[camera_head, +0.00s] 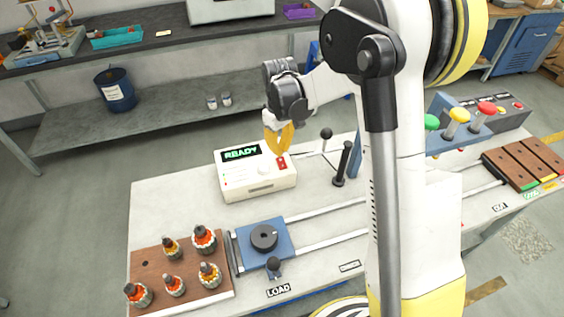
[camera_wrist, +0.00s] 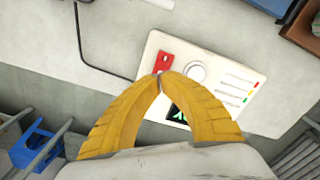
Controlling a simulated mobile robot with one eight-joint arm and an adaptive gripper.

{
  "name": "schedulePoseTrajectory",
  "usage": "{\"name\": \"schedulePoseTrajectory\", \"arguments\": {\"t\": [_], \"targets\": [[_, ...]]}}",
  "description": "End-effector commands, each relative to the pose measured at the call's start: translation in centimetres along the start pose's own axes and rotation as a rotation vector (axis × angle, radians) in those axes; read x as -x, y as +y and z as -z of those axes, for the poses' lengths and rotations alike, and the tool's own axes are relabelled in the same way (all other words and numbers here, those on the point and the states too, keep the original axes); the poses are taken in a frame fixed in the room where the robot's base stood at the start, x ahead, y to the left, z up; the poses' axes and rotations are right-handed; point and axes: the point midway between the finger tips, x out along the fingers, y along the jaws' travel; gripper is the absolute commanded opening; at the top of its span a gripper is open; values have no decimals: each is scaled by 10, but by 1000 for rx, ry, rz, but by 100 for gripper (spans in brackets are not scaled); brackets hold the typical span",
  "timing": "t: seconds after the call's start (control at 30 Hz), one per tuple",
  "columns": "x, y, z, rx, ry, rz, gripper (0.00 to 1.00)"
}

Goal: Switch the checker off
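The checker (camera_head: 255,182) is a cream box on the workbench. Its dark display (camera_head: 241,153) is lit and reads READY in green. A red switch (camera_head: 282,163) sits at the right of its top face in the head view. In the wrist view the checker (camera_wrist: 215,85) shows the red switch (camera_wrist: 163,61), a round white knob (camera_wrist: 196,72) and small coloured lights. My gripper (camera_head: 280,154) is over the switch end of the checker. Its yellow fingertips (camera_wrist: 162,75) meet, empty, at the switch's lower edge in the wrist view. I cannot tell whether they touch it.
A blue fixture (camera_head: 250,252) with a black round part stands in front of the checker. A brown board (camera_head: 150,266) with several wound armatures is at front left.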

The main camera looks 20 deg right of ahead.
Motion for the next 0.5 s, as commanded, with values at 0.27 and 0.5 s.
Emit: {"name": "schedulePoseTrajectory", "arguments": {"t": [0.27, 0.5], "targets": [[-4, 0, 0, 0, 0, 0, 0], [-8, 0, 0, 0, 0, 0, 0]]}}
